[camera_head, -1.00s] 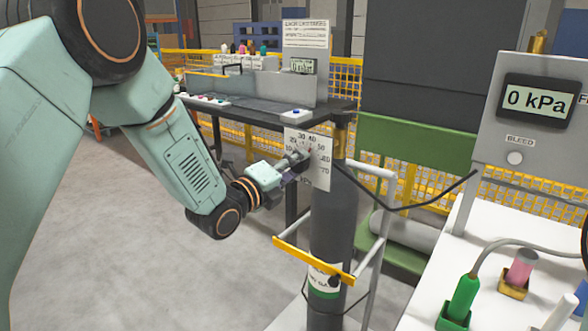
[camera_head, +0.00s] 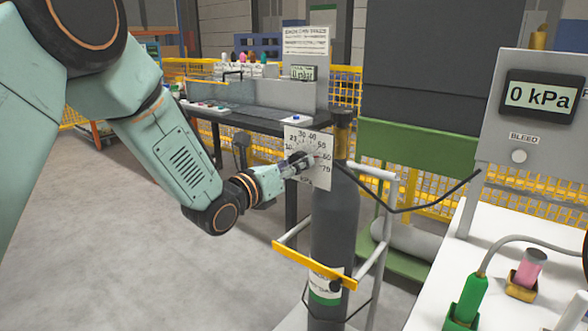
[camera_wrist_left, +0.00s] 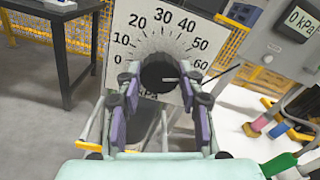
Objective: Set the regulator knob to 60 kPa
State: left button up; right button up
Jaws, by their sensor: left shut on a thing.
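The regulator knob (camera_wrist_left: 158,73) is a dark round knob at the centre of a white dial plate (camera_wrist_left: 176,22), which carries kPa numbers in an arc. In the left wrist view a pale mark on the knob points right, towards the side of the 60. My left gripper (camera_wrist_left: 160,77) has its fingers on both sides of the knob and is shut on it. In the head view the gripper (camera_head: 298,163) reaches the dial plate (camera_head: 295,133) from the left and covers part of it. My right gripper is not in view.
A display on a grey panel (camera_head: 490,135) reads 0 kPa. A dark gas cylinder (camera_head: 333,225) stands below the dial behind a yellow bar (camera_head: 300,262). A bench (camera_head: 255,120) is behind, and a white table (camera_head: 540,225) with coloured parts is at right.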

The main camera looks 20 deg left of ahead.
pick_arm(q)
jog(key=shift+m, duration=0.5)
jog(key=o, duration=1.2)
jog(key=shift+v, duration=3.7)
